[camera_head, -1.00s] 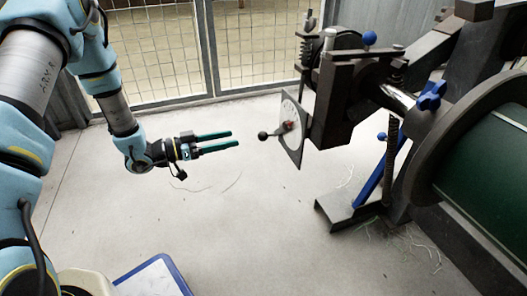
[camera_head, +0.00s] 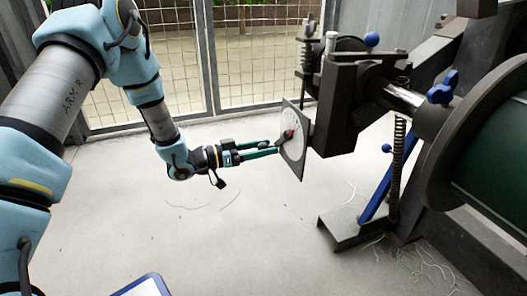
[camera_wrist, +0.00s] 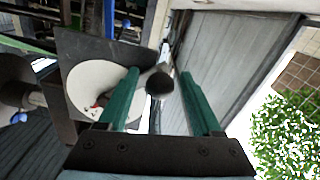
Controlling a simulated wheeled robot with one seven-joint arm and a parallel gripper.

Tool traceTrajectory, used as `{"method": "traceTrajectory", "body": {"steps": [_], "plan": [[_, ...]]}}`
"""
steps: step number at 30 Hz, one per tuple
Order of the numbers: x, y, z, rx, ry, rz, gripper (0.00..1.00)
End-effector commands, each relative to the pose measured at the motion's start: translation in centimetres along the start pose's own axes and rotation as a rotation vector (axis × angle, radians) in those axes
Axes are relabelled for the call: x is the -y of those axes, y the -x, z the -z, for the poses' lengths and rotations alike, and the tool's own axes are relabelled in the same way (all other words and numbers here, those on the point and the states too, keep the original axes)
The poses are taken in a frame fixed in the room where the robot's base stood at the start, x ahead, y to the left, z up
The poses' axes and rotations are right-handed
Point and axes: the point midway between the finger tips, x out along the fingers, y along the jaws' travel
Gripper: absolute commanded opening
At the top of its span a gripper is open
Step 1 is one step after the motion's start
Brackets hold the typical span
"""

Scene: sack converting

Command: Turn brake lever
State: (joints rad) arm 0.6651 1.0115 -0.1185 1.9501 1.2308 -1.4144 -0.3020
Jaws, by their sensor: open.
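The brake lever has a black ball knob (camera_wrist: 159,84) on a short arm, in front of a square plate with a round white dial (camera_wrist: 93,82). In the wrist view the knob shows between the two green fingers of my gripper (camera_wrist: 159,75), with gaps on both sides. In the head view my gripper (camera_head: 277,147) is open, its fingertips close to the dial plate (camera_head: 294,162). The fingers hide the knob there; a red spot shows at the dial's centre.
The dark machine frame (camera_head: 345,110) and green roll (camera_head: 495,180) stand at the right. A blue foot lever (camera_head: 377,192) and spring are below. A mesh fence (camera_head: 250,60) runs behind. The pale floor left of the machine is mostly clear.

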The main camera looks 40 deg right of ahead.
Motion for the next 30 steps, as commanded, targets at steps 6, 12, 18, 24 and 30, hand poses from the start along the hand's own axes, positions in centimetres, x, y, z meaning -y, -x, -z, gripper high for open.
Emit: {"method": "traceTrajectory", "body": {"steps": [6, 12, 18, 24, 30], "plan": [[0.01, -0.05, 0.04, 0.000, 0.000, 0.001, 0.66], [0.02, -0.03, 0.03, 0.000, 0.000, 0.001, 0.47], [0.02, -0.02, 0.02, 0.000, 0.000, 0.001, 0.24], [0.02, -0.01, 0.01, 0.001, 0.000, 0.001, 0.02], [0.02, 0.00, 0.01, 0.001, 0.000, 0.001, 0.00]]}}
